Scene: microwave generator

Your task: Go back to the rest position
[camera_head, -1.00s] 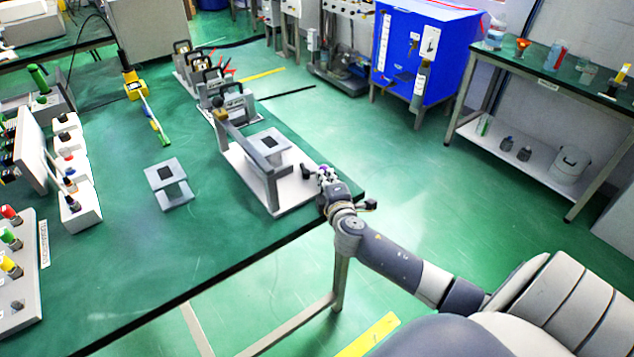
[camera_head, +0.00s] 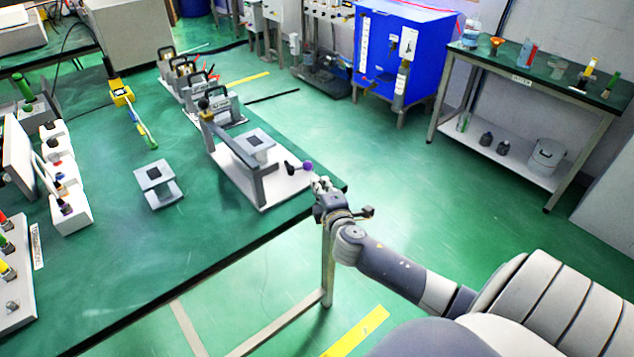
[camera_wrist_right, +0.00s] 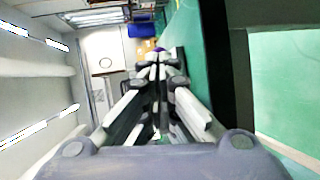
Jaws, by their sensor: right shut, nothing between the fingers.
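My right gripper (camera_head: 322,186) is at the near right corner of the green table (camera_head: 230,232), just beside the white-based frame device (camera_head: 272,187) with a purple-tipped knob (camera_head: 307,166). The gripper is apart from the knob and holds nothing. In the right wrist view my right gripper (camera_wrist_right: 160,62) has its fingers close together, with the purple tip (camera_wrist_right: 159,49) beyond them. My left gripper is not in view.
A small grey stand (camera_head: 156,185) and a yellow-handled probe (camera_head: 120,95) are on the table. A blue cabinet (camera_head: 385,52) and a side table with bottles (camera_head: 530,80) stand at the back. Green floor (camera_head: 450,215) is open to the right.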

